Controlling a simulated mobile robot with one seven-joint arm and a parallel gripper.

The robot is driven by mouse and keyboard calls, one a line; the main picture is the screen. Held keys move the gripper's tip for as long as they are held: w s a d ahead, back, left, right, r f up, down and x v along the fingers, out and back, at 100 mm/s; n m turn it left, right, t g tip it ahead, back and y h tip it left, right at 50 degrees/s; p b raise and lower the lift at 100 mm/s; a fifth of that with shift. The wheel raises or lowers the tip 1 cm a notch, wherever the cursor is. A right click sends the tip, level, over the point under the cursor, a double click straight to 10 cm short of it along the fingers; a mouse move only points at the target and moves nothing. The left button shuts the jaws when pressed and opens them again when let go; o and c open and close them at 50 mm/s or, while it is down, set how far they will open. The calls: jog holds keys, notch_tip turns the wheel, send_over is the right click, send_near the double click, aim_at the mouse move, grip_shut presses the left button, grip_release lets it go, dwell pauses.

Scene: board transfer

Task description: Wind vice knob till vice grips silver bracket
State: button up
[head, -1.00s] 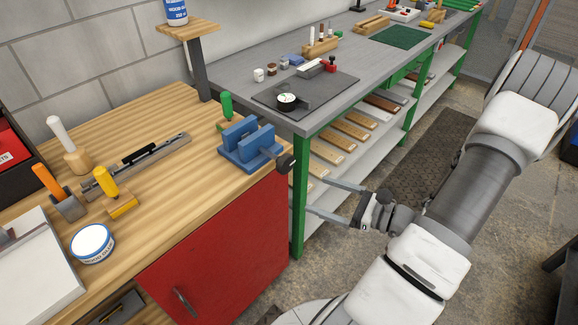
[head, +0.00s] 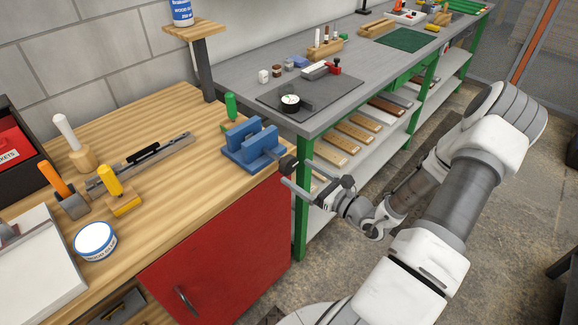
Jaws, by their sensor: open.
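The blue vice (head: 250,146) is fixed at the right front corner of the wooden bench. Its two upright jaws stand with a gap between them. Its dark knob (head: 287,163) sticks out at the right, past the bench edge. I cannot make out a silver bracket between the jaws; the near jaw may hide it. My gripper (head: 297,171) is open and empty, reaching in from the right. Its fingertips are close to the knob, apparently one on either side of it. I cannot tell whether they touch it.
A red cabinet front (head: 220,240) lies below the bench edge. A grey table (head: 235,80) with green legs stands behind my gripper. A green-handled tool (head: 231,106) stands just behind the vice. A long metal rail (head: 165,150) lies left of it. Open floor lies right.

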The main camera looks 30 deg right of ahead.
aim_at(291, 168)
jog(key=shift+x, duration=2.4)
jog(key=c, duration=1.3)
jog(key=shift+m+p, duration=0.3)
jog(key=shift+p, duration=0.05)
jog(key=shift+s+r+m+p, duration=0.1)
jog(key=shift+r+m+p, duration=0.05)
jog(key=shift+m+p, duration=1.1)
jog(key=shift+a+m+p, duration=0.1)
jog(key=shift+m+p, duration=1)
jog(key=shift+m, duration=0.65)
